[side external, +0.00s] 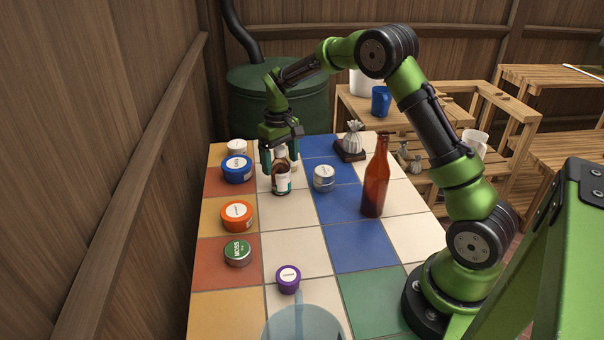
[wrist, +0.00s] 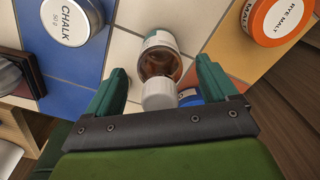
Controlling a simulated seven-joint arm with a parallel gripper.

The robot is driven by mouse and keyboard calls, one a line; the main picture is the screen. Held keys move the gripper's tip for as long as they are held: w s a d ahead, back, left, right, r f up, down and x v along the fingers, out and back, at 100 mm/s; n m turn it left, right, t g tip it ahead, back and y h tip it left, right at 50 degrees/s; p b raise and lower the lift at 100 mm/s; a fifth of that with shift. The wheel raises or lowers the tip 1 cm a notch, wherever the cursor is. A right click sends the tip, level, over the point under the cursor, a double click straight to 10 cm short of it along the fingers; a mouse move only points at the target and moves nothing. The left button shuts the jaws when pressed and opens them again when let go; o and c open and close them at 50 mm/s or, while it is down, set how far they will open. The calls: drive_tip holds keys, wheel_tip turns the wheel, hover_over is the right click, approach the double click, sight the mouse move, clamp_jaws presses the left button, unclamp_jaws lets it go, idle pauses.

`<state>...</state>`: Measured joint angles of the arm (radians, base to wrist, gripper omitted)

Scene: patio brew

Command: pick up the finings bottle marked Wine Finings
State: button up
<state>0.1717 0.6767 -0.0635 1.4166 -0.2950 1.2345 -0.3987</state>
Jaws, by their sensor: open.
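A small brown bottle (side external: 282,183) with a white label and white cap stands on the tiled table, near its far end. Its label is too small to read in the side view. In the wrist view the bottle (wrist: 160,62) points its white cap toward my gripper, and its label is turned mostly out of sight. My gripper (side external: 280,164) is over the bottle, pointing down, with its teal fingers apart on either side of the cap and upper part. The wrist view shows the open fingers (wrist: 162,72) with the bottle between them; I cannot tell whether either finger touches it.
A chalk tin (side external: 324,179) and tall amber bottle (side external: 375,182) stand to the right. Blue (side external: 237,170), orange (side external: 237,216) and green (side external: 238,253) tins line the left. A purple-lidded tub (side external: 288,280) is nearer. The middle tiles are clear.

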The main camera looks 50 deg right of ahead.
drive_tip(key=shift+f, duration=0.25)
drive_tip(key=c, duration=1.3)
drive_tip(key=shift+r, duration=0.1)
